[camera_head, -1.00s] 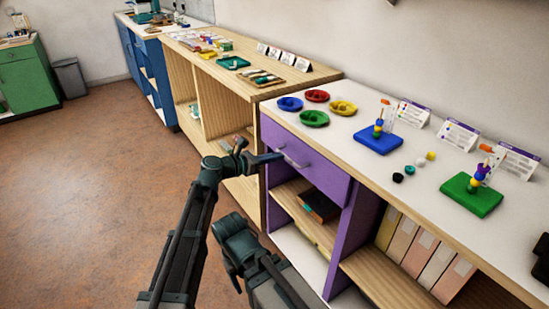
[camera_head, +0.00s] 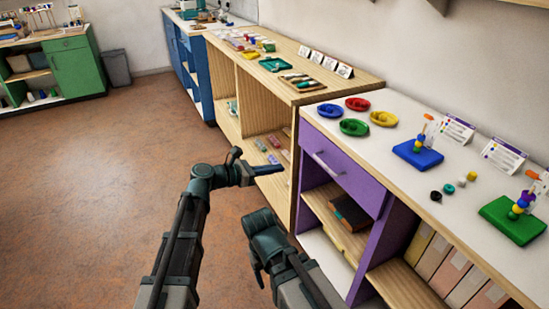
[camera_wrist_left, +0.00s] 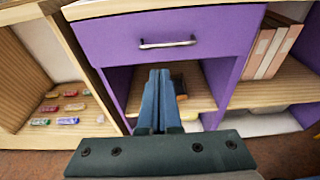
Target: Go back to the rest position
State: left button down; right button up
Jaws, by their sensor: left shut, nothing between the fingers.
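My left gripper (camera_head: 252,173) is held out in front of the purple cabinet, apart from it, and its fingers are shut with nothing between them. In the left wrist view the closed fingers (camera_wrist_left: 159,98) point toward the cabinet, below the closed purple drawer (camera_wrist_left: 170,38) and its metal handle. The drawer (camera_head: 345,168) also shows shut in the head view. Another dark link of my own arms shows at the bottom centre; no right gripper fingers can be made out.
On the white counter are coloured dishes (camera_head: 354,127), a blue bead board (camera_head: 418,155), a green bead board (camera_head: 513,219), several loose beads (camera_head: 449,188) and cards (camera_head: 503,154). A wooden shelf unit (camera_head: 254,95) stands beyond. Open brown floor (camera_head: 90,190) lies to the left.

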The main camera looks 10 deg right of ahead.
pick_arm(q)
jog(key=s+a+f+m+g+y, duration=0.2)
jog(key=s+a+f+m+y, duration=0.5)
jog(key=s+a+f+m, duration=0.35)
jog(key=s+a+f+m+g+y, duration=0.1)
jog(key=s+a+f+m+y, duration=0.1)
jog(key=s+a+m+y, duration=0.3)
jog(key=s+a+f+m, duration=0.1)
jog(key=a+f+m, duration=0.15)
jog(key=a, duration=0.45)
jog(key=s+a+f+m+g+y, duration=0.1)
jog(key=s+a+f+m+y, duration=0.25)
jog(key=a, duration=0.25)
jog(key=s+d+r+m+g, duration=0.1)
jog(key=s+d+m, duration=0.35)
jog(key=d, duration=0.75)
notch_tip(320, 180, up, 26)
jog(key=p, duration=2.6)
jog(key=shift+n+y, duration=0.3)
jog(key=shift+y, duration=0.05)
jog(key=shift+s+r, duration=0.1)
